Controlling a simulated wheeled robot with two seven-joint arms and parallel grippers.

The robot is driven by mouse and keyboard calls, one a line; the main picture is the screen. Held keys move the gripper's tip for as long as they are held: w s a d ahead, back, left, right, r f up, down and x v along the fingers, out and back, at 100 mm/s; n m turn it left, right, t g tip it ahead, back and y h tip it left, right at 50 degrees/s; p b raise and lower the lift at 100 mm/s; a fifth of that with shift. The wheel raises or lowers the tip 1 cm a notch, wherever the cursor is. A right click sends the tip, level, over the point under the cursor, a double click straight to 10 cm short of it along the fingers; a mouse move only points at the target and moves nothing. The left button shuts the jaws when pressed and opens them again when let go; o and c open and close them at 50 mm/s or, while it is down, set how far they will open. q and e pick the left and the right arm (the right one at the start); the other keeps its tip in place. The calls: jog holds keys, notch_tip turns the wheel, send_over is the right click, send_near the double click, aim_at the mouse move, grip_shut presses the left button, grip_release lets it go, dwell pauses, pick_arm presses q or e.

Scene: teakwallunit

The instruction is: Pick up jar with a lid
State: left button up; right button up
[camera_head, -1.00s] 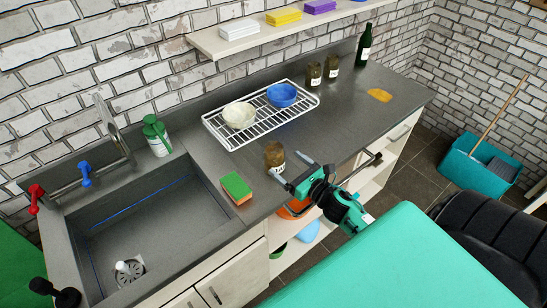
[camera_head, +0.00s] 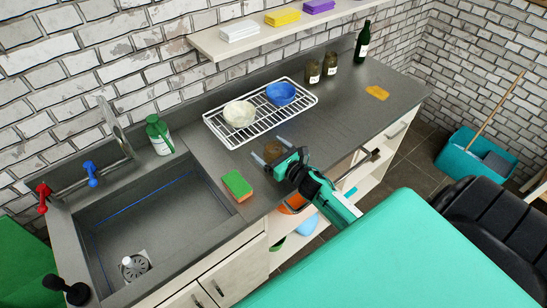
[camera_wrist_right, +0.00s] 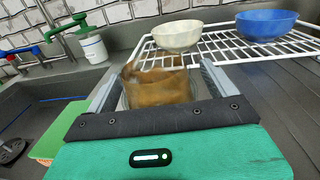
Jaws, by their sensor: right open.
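A brown glass jar (camera_head: 273,150) stands on the grey counter between the sink and the dish rack. My right gripper (camera_head: 269,148) is open, its two fingers on either side of the jar. In the right wrist view the jar (camera_wrist_right: 158,90) sits between the fingers, close to the gripper's palm, with gaps to the fingers. The gripper hides much of the jar in the head view, and I cannot make out its lid clearly. Two similar jars, one (camera_head: 313,72) beside the other (camera_head: 331,66), stand near the wall. My left gripper is not in view.
A white wire rack (camera_head: 231,141) with a cream bowl (camera_head: 239,113) and a blue bowl (camera_head: 281,93) lies behind the jar. A sponge (camera_head: 237,185) lies to its left, by the sink (camera_head: 150,225). A dark bottle (camera_head: 363,42) stands far right. The counter's right part is mostly clear.

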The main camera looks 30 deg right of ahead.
jog(key=c, duration=1.2)
